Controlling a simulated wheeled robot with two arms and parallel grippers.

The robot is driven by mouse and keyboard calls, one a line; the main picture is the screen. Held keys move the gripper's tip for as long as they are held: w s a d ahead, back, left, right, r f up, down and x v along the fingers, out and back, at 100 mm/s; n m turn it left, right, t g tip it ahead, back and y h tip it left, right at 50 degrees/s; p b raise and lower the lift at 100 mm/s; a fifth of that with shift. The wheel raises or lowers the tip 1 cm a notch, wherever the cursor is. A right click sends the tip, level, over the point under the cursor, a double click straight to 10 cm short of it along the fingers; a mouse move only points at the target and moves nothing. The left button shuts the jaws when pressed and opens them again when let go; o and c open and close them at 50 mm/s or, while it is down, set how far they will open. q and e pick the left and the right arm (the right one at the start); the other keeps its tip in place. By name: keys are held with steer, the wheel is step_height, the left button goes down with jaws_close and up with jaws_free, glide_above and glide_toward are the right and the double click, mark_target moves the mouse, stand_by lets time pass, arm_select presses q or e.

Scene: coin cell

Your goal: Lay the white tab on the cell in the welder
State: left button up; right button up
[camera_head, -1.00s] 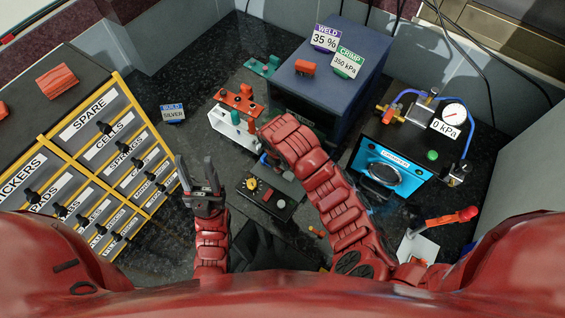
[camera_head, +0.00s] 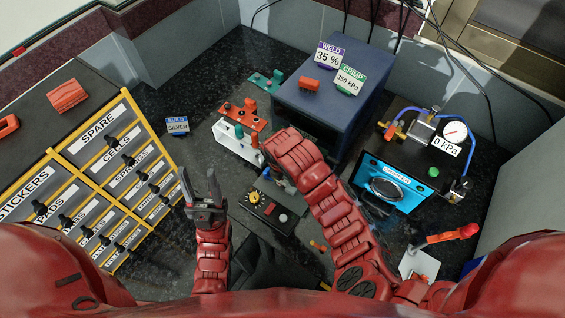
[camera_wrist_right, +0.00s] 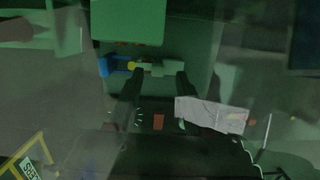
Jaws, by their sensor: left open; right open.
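The welder bench unit with a yellow knob (camera_head: 254,198) stands on the dark bench in the head view; my right forearm covers part of it. A blue box with a purple WELD 35 % sign (camera_head: 328,54) stands behind. My right gripper (camera_wrist_right: 154,82) is open, its two dark fingers pointing at a small pale block (camera_wrist_right: 152,67) with yellow and blue parts beside it. In the head view its fingers are largely hidden by my arm. My left gripper (camera_head: 199,180) is open and empty, left of the unit. I cannot make out the white tab or the cell.
A labelled drawer cabinet (camera_head: 100,155) stands at left. A white rack with an orange top (camera_head: 240,125) stands behind the welder unit. A blue-faced crimper (camera_head: 392,185) and a pressure gauge (camera_head: 455,132) are at right. A red-handled tool (camera_head: 452,235) lies at front right.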

mark_target(284, 183)
step_height(284, 183, up, 4)
steer(key=shift+a+f, duration=0.1)
steer(key=shift+a, duration=0.05)
step_height(284, 183, up, 8)
steer(key=s+p, duration=0.1)
steer(key=p, duration=0.2)
steer(key=shift+s+a, duration=0.15)
steer(key=shift+a, duration=0.3)
